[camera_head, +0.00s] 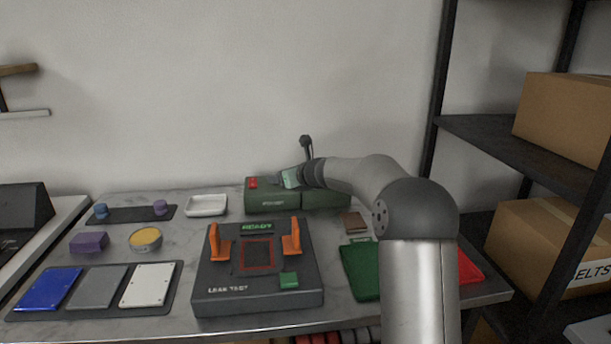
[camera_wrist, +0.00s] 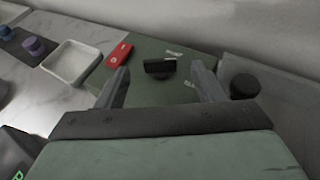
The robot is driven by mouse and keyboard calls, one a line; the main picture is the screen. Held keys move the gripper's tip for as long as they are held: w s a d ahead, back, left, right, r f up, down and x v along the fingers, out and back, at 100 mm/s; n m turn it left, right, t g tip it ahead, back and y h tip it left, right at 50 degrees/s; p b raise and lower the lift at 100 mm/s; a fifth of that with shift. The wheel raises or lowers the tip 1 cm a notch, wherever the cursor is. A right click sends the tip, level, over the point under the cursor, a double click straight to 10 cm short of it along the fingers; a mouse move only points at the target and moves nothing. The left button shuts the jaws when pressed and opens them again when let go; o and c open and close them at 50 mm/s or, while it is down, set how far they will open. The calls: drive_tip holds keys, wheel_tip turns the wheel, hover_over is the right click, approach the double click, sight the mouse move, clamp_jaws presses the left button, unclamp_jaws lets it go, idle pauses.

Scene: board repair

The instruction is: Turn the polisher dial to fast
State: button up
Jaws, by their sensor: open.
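The polisher (camera_head: 272,202) is a dark green box at the back of the bench. It also shows in the wrist view (camera_wrist: 138,62). A black dial (camera_wrist: 160,67) with a bar-shaped grip sits on its top, with small pale labels near it that are too small to read. A red switch (camera_wrist: 119,54) is left of the dial. My gripper (camera_wrist: 160,85) is open and empty, its fingers on either side of the dial in the picture; I cannot tell how far above it they are. In the head view my gripper (camera_head: 289,178) is over the polisher and hides the dial.
A white tray (camera_head: 206,204) stands left of the polisher. A dark leak-test fixture (camera_head: 257,298) with orange clamps is in front. A black knob (camera_wrist: 244,86) is right of my fingers. A wall is close behind; shelves with boxes (camera_head: 565,117) stand right.

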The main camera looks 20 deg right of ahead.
drive_tip(key=v, duration=1.4)
drive_tip(key=shift+p, duration=0.3)
drive_tip(key=shift+w+r, duration=0.1)
